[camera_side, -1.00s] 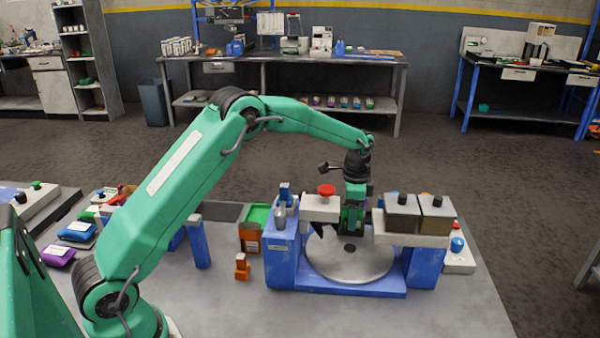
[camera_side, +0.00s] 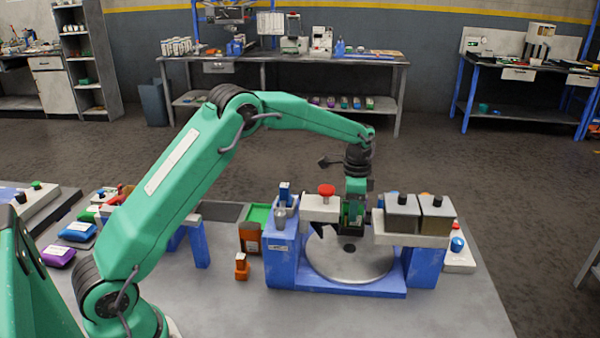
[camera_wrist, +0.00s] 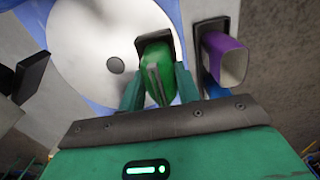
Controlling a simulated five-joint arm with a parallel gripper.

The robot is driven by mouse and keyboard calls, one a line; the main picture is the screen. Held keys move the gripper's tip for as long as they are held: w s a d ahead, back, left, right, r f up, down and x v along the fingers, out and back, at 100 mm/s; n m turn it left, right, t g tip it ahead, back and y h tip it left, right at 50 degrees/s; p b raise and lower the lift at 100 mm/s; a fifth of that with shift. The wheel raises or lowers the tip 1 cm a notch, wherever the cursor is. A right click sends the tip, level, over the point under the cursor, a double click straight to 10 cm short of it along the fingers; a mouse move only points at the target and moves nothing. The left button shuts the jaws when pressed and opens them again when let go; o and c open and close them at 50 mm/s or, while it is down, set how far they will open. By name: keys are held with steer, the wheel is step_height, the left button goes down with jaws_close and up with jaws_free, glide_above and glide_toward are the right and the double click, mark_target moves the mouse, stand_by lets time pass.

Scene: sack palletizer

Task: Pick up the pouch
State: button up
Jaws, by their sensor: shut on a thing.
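A green pouch (camera_wrist: 158,72) is upright between the fingers of my gripper (camera_wrist: 160,88) in the wrist view. The gripper is shut on it, with one finger on each side. In the side view my gripper (camera_side: 352,216) is above the round metal disc (camera_side: 350,262) of the blue machine, between its two white top blocks. There the pouch is small and mostly hidden by the fingers. The disc also shows behind the pouch in the wrist view (camera_wrist: 85,55).
The blue machine frame (camera_side: 283,262) and the grey boxes (camera_side: 403,213) stand close to my gripper. A purple open-ended thing (camera_wrist: 222,60) is to its right in the wrist view. Blue (camera_side: 77,231) and purple (camera_side: 58,256) pouches lie at the left. The front of the table is clear.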

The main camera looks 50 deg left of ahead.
step_height(320, 180, up, 8)
steer(key=shift+r, duration=0.25)
steer(key=shift+a, duration=0.15)
stand_by(0.6)
